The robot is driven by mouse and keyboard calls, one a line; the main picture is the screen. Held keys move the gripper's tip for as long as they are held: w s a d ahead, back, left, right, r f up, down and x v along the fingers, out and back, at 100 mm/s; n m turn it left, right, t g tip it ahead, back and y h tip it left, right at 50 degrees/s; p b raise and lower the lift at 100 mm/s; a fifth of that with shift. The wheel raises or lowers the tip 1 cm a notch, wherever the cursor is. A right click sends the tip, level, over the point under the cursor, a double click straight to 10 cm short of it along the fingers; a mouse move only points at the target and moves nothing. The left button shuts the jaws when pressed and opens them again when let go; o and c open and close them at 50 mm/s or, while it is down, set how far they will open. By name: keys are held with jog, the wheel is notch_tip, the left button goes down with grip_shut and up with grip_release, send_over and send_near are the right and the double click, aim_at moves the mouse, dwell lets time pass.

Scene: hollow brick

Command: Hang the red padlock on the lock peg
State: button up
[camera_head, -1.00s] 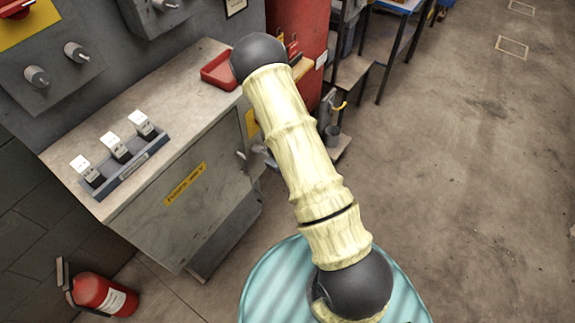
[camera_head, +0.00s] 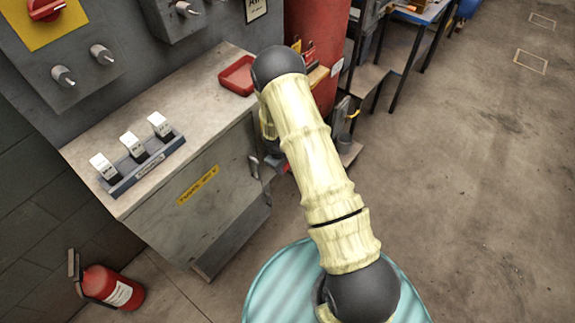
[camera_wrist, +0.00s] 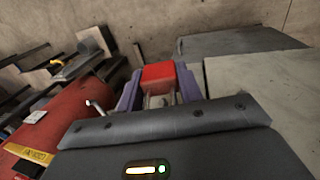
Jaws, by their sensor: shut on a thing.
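The red padlock (camera_wrist: 158,74) is in the wrist view, a red block between the purple fingers of my gripper (camera_wrist: 159,82). The fingers are shut on it, and a pale metal part shows just below the red body.
A grey cabinet top (camera_head: 200,105) carries a red tray (camera_head: 238,76) and a rack (camera_head: 148,165) of white-topped blocks. A red fire extinguisher (camera_head: 108,288) stands on the floor at left. The floor at right is clear.

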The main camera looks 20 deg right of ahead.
jog(key=shift+w+a+f+b, duration=0.45)
jog(key=shift+w+a, duration=0.1)
jog(key=shift+w, duration=0.25)
jog(key=o, duration=1.2)
jog(key=shift+c, duration=0.2)
jog(key=shift+r, duration=0.1)
